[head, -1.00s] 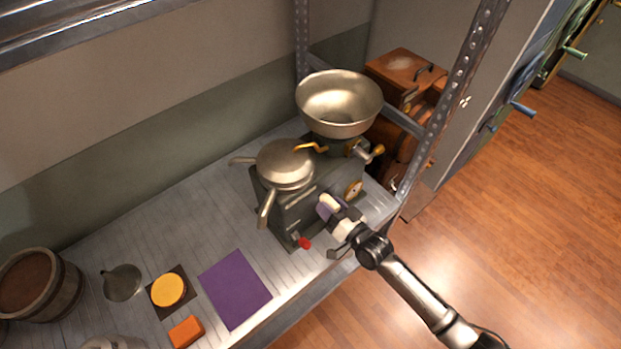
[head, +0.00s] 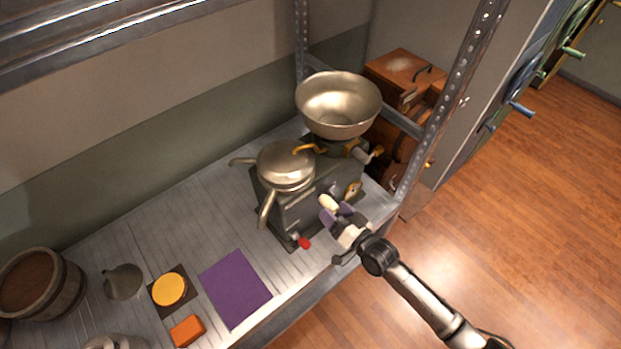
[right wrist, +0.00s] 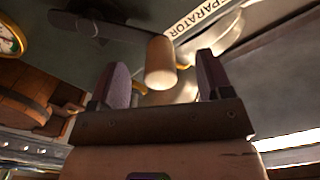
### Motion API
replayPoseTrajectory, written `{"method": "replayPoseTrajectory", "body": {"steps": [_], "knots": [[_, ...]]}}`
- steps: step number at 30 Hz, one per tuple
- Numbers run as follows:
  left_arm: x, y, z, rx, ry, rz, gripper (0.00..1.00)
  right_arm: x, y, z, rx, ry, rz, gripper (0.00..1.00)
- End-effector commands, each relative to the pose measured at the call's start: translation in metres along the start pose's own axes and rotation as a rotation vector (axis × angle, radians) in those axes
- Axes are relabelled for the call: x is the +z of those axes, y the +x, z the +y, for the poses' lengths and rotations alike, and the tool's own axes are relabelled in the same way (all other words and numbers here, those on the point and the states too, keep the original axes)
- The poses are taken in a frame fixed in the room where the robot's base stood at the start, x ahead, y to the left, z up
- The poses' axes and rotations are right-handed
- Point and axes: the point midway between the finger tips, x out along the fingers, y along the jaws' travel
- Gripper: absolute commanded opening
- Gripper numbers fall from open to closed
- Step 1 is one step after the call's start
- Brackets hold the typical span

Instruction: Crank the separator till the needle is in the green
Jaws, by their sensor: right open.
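The separator (head: 299,213) is a dark grey machine on the shelf, with a wide metal bowl (head: 339,103) on top and metal spouts at its left. Its crank has a cream knob (head: 328,202) on the near side. In the right wrist view the knob (right wrist: 161,62) shows between and beyond the finger tips. My right gripper (head: 338,212) is open, with purple finger pads (right wrist: 165,78) either side of the knob's line. The gauge (head: 353,189) is partly hidden in the head view. In the wrist view a cut-off dial (right wrist: 10,38) shows some green; I cannot read the needle.
A red knob (head: 304,243) sits low on the separator. A purple mat (head: 235,288), an orange block (head: 187,331), a yellow round (head: 169,289) and a wooden tub (head: 38,284) are at the left. A metal post (head: 447,115) stands at the right.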

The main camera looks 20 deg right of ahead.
Motion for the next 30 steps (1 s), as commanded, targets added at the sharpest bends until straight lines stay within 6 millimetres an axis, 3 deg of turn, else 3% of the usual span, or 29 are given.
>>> {"method": "replayPoseTrajectory", "body": {"steps": [21,30], "knots": [[-0.007,-0.024,-0.005,-0.010,0.013,-0.001,0.42,-0.001,-0.056,0.000,0.001,-0.001,-0.001,0.72],[-0.008,-0.027,-0.004,-0.008,0.010,-0.001,0.42,0.000,-0.068,0.000,0.000,-0.001,0.001,0.72]]}}
